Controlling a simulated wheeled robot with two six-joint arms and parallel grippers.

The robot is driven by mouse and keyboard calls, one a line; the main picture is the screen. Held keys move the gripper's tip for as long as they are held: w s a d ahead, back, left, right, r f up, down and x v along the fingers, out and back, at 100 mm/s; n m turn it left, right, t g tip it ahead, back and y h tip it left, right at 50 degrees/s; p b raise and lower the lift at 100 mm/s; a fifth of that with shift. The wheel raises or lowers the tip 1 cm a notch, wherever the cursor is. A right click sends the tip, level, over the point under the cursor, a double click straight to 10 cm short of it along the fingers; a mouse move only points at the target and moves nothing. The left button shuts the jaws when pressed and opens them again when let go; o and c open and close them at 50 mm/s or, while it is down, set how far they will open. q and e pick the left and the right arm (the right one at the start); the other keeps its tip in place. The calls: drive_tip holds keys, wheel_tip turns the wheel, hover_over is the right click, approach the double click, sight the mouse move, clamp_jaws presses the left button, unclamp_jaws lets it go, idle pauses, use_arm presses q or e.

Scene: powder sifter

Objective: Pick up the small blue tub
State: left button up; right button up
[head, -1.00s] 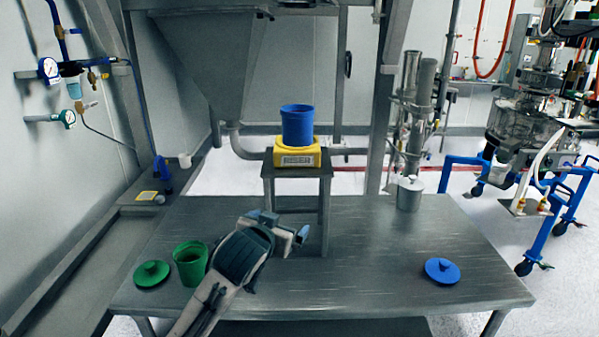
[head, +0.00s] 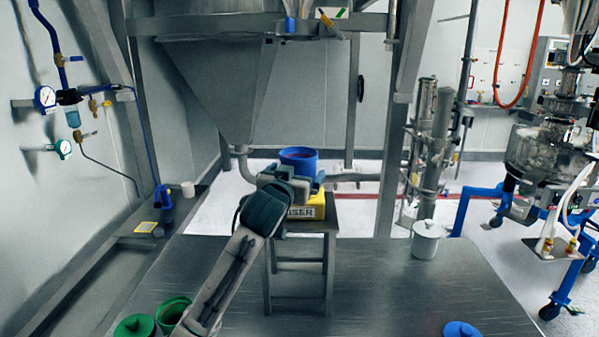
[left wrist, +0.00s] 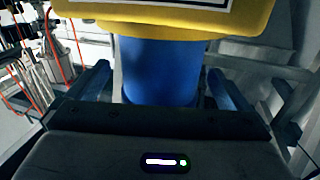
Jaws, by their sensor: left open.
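The small blue tub (head: 299,155) stands upright on the yellow scale (head: 316,208), which rests on a small metal stand (head: 330,235). My left gripper (head: 293,176) is at the tub, on the near side, and hides its lower part in the head view. In the left wrist view, the tub (left wrist: 161,72) is between the two open fingers (left wrist: 160,88), with a gap visible on each side. The yellow scale (left wrist: 170,22) appears above the tub in that view. My right gripper is not in view.
A blue lid (head: 462,330) lies at the table's front right. A green tub (head: 172,308) and green lid (head: 133,327) are at the front left. A lidded metal pot (head: 426,240) stands at the right. The middle right of the metal table (head: 390,285) is clear.

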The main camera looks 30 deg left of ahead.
use_arm(q)
drive_tip(key=shift+w+a+r+p, duration=0.2)
drive_tip(key=shift+w+r+p, duration=0.05)
drive_tip(key=shift+w+p, duration=0.25)
drive_tip(key=shift+w+a+r+p, duration=0.25)
drive_tip(key=shift+w+p, duration=0.1)
drive_tip(key=shift+w, duration=0.1)
drive_tip(key=shift+w+a, duration=0.1)
drive_tip(key=shift+w, duration=0.55)
drive_tip(key=shift+w+f, duration=0.25)
drive_tip(key=shift+f, duration=0.05)
drive_tip(key=shift+r, duration=0.1)
drive_tip(key=c, duration=1.1)
drive_tip(key=shift+r, duration=0.1)
drive_tip(key=shift+c, duration=0.2)
